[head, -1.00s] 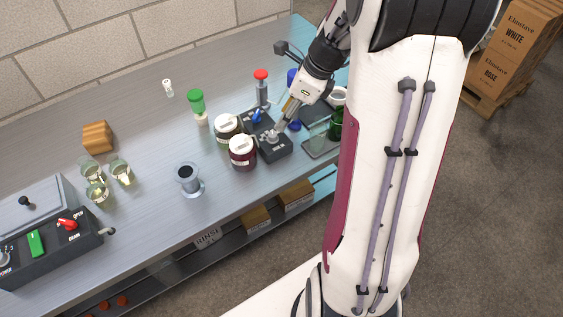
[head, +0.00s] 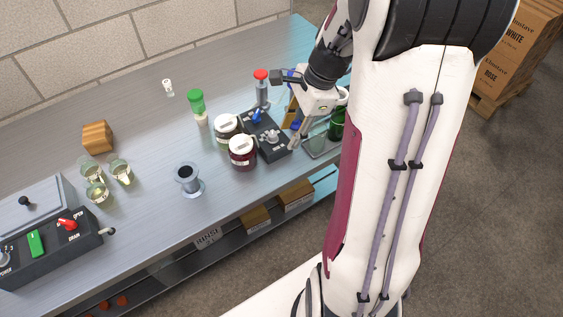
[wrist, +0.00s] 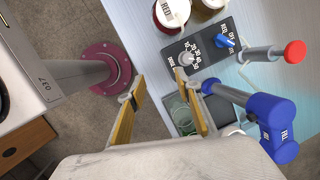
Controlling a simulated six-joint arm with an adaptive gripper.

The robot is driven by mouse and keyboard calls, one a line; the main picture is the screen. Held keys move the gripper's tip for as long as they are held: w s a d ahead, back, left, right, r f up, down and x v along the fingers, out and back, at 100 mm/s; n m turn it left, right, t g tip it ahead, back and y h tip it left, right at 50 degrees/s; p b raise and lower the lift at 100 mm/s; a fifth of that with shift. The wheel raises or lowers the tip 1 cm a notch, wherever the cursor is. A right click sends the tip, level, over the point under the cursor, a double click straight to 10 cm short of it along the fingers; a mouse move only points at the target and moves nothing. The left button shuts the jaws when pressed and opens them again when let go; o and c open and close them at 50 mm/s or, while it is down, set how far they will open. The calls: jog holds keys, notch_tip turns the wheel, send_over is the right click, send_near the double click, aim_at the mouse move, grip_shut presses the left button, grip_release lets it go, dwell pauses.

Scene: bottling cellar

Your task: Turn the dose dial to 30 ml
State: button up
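The dose dial is a grey knob (head: 272,137) on a dark control box (head: 271,150) on the bench. It also shows in the wrist view (wrist: 186,59), with a printed number scale beside it. Which number the knob points at is too small to tell. My gripper (head: 293,147) is just right of the box in the head view, apart from the knob. In the wrist view my gripper (wrist: 159,76) has its two yellow-brown fingers spread with nothing between them. The right fingertip is near the dial in the picture.
A blue switch (head: 257,116) is on the same box. Two dark jars with white lids (head: 242,152) stand close on its left. A red-topped grey cylinder (head: 262,90) stands behind. A green glass (head: 337,124) and a blue tool (wrist: 272,120) are near my gripper.

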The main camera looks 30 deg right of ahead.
jog(key=s+a+r+n+h, duration=0.1)
jog(key=s+a+r+n, duration=0.4)
jog(key=n, duration=0.4)
jog(key=s+a+r+n+t+h, duration=0.1)
jog(key=s+a+r+n+h, duration=0.1)
jog(key=s+a+r+n, duration=0.4)
jog(key=shift+s+a+n, duration=0.45)
jog(key=shift+s+n, duration=0.95)
jog(key=shift+n, duration=0.3)
dwell(0.4)
